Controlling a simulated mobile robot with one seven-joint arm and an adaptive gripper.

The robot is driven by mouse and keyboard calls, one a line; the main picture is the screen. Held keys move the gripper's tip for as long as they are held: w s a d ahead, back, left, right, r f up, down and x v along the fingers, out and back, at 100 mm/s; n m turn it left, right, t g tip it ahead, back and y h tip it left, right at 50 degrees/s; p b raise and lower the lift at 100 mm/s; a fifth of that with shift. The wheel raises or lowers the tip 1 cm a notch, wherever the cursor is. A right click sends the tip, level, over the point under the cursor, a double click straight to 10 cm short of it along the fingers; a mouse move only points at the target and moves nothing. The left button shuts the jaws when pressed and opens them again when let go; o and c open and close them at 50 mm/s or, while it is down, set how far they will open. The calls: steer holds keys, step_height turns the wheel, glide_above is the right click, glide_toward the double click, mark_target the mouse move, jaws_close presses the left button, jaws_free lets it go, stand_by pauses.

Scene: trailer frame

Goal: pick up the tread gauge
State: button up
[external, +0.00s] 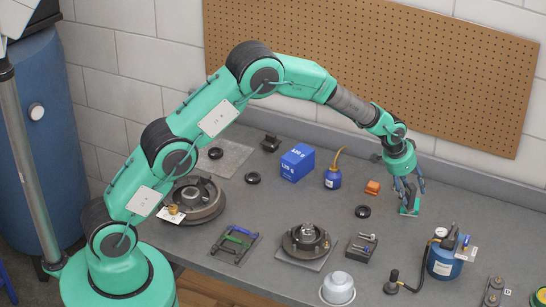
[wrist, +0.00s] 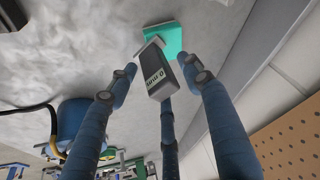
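The tread gauge (wrist: 160,80) appears to be the dark grey block with a small display in the wrist view. It lies over a teal pad (wrist: 165,38), which also shows in the external view (external: 411,211). My gripper (wrist: 164,84) has its blue fingers spread around the gauge, with visible gaps at both sides. A third finger reaches up from below, close to the gauge's near end; whether it touches is unclear. In the external view my gripper (external: 407,194) points down at the right of the bench, and its fingers largely hide the gauge.
An orange block (external: 373,187) and a black ring (external: 362,212) lie left of my gripper. A blue oil can (external: 333,178) and blue box (external: 297,162) stand farther left. A blue canister (external: 443,262) with a gauge stands in front. The pegboard wall (external: 400,70) is behind.

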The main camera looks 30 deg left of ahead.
jaws_close()
steer(key=shift+r, duration=0.1)
steer(key=shift+r, duration=0.75)
step_height(320, 180, up, 2)
steer(key=shift+r+p, duration=0.15)
steer(key=shift+p, duration=0.2)
steer(key=s+a+r, duration=0.1)
steer(key=s+a, duration=0.9)
steer(key=s, duration=0.2)
steer(key=shift+s+p, duration=0.25)
steer(key=shift+p, duration=0.2)
